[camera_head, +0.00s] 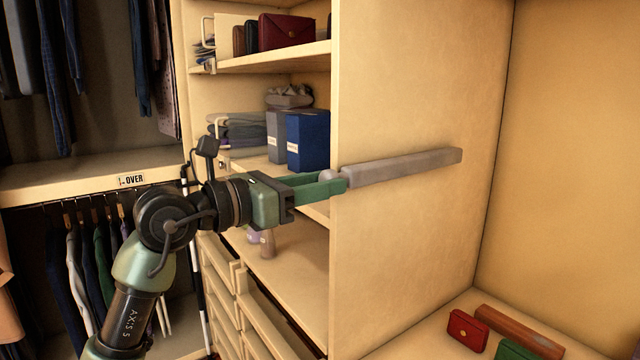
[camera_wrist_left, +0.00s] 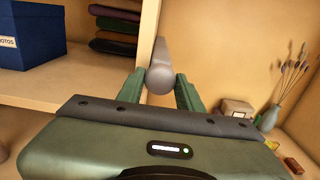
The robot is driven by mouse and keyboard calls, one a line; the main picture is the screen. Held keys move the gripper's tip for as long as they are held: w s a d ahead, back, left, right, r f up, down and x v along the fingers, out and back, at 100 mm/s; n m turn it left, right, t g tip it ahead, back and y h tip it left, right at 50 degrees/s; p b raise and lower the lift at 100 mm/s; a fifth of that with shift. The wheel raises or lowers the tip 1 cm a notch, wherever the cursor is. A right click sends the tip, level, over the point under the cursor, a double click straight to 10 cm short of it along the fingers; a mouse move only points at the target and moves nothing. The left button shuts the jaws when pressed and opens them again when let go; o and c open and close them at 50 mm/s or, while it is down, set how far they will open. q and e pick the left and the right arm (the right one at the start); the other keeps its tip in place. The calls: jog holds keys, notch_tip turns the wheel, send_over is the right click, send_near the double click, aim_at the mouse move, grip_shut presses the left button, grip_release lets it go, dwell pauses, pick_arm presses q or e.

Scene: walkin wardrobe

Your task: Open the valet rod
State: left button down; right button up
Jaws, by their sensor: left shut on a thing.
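The valet rod (camera_head: 405,166) is a grey bar along the side of the pale wooden partition, with a rounded knob at its near end. My left gripper (camera_head: 336,183) is at this near end, its green fingers closed around the knob. In the left wrist view, the round end of the rod (camera_wrist_left: 159,80) sits between the two fingertips (camera_wrist_left: 160,88), and the bar runs away behind it. Part of the knob is hidden by the fingers. My right gripper is not in view.
The partition (camera_head: 415,260) stands right beside my gripper. Shelves left of it hold a blue box (camera_head: 308,140) and a red wallet (camera_head: 287,31). Drawers (camera_head: 222,290) lie below. A red purse (camera_head: 468,330) lies on the low surface at right. Space right of the rod is clear.

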pick_arm(q)
jog(key=shift+a, duration=0.1)
jog(key=b+v, duration=1)
jog(key=v, duration=1.7)
jog(key=shift+r, duration=0.15)
jog(key=c, duration=0.9)
grip_release()
